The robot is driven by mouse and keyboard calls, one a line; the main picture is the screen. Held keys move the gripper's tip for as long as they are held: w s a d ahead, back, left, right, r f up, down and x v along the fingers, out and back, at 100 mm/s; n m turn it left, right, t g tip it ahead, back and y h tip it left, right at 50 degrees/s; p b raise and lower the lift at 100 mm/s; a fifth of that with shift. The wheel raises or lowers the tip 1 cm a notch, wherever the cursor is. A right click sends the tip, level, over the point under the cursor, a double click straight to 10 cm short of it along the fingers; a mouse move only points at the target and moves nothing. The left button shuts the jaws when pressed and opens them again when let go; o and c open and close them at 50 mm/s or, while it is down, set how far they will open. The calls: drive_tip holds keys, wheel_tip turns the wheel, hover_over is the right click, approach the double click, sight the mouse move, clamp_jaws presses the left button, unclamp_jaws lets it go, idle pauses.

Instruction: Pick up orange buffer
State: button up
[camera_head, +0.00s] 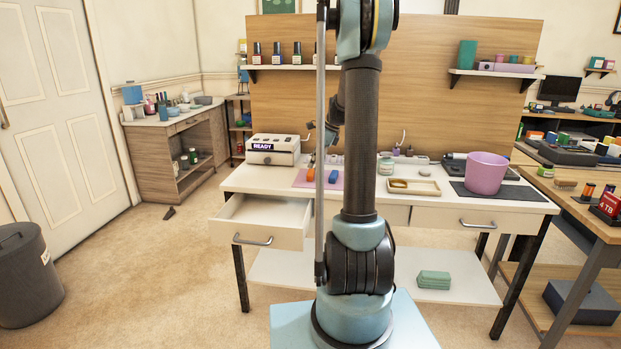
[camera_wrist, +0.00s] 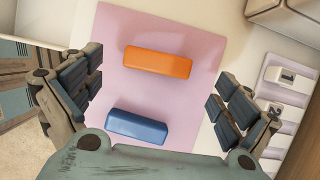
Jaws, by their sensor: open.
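The orange buffer (camera_wrist: 158,62) is a rectangular block lying on a pink mat (camera_wrist: 190,95) in the wrist view. In the head view the orange buffer (camera_head: 310,174) is small, on the pink mat (camera_head: 301,181) at the left part of the white desk. A blue block (camera_wrist: 137,127) lies on the same mat, nearer my gripper. My gripper (camera_wrist: 152,88) is open and empty above the mat, its fingers spread to both sides of the blocks. In the head view my arm hides part of the desk, and the gripper is hard to make out.
A white box marked READY (camera_head: 273,149) stands behind the mat on the left. An open drawer (camera_head: 262,217) juts out at the desk's front left. A tray (camera_head: 414,187) and a pink bucket (camera_head: 486,173) stand to the right. A white numbered holder (camera_wrist: 285,93) is beside the mat.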

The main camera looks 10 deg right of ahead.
sight(312, 171)
drive_tip(key=x, duration=0.4)
drive_tip(key=shift+f, duration=0.15)
drive_tip(key=shift+s, duration=0.1)
drive_tip(key=c, duration=0.9)
